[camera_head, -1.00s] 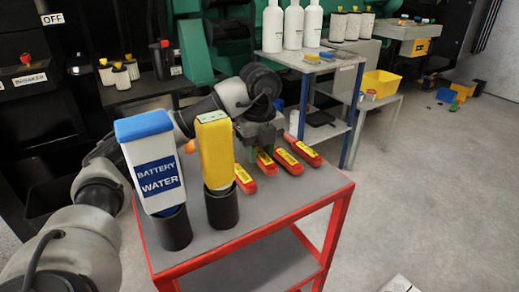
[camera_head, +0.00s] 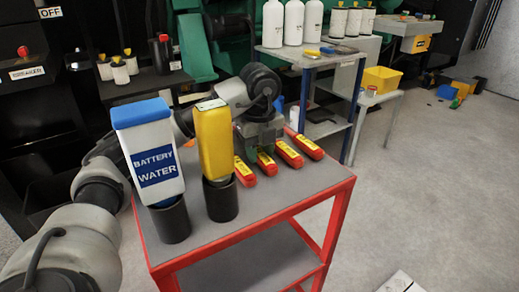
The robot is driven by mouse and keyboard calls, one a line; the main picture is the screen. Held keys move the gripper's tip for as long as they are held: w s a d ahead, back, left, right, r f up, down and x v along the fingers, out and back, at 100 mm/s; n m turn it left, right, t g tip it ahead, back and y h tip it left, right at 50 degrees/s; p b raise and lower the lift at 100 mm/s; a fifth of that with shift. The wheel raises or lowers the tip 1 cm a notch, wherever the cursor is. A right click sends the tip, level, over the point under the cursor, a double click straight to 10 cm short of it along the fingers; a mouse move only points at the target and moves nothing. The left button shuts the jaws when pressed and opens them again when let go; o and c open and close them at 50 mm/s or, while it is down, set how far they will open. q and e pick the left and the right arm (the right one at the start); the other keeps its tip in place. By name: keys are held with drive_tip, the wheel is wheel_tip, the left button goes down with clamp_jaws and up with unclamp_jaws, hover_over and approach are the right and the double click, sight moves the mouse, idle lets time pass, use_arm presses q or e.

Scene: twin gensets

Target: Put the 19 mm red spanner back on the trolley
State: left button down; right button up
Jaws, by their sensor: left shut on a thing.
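The red trolley (camera_head: 265,211) with a grey top stands in the middle. Several red spanners with yellow labels lie in a row at its back right, among them a left one (camera_head: 245,172), a right one (camera_head: 290,154) and a far right one (camera_head: 305,143). My left gripper (camera_head: 262,149) is shut on the red spanner (camera_head: 267,164) second from left, pointing down at or just above the trolley top. I cannot tell whether it touches. The gripper hides its far end, and the size marks are too small to read. My right gripper is out of view.
A battery water bottle (camera_head: 150,150) and a yellow container (camera_head: 214,142) stand in black holders on the trolley's left, close to my left arm. A blue-framed table (camera_head: 318,62) with white bottles stands behind. The trolley top's front right is clear.

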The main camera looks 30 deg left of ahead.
use_arm(q)
drive_tip(key=shift+f, duration=0.3)
drive_tip(key=c, duration=0.7)
unclamp_jaws()
drive_tip(key=shift+c, duration=0.2)
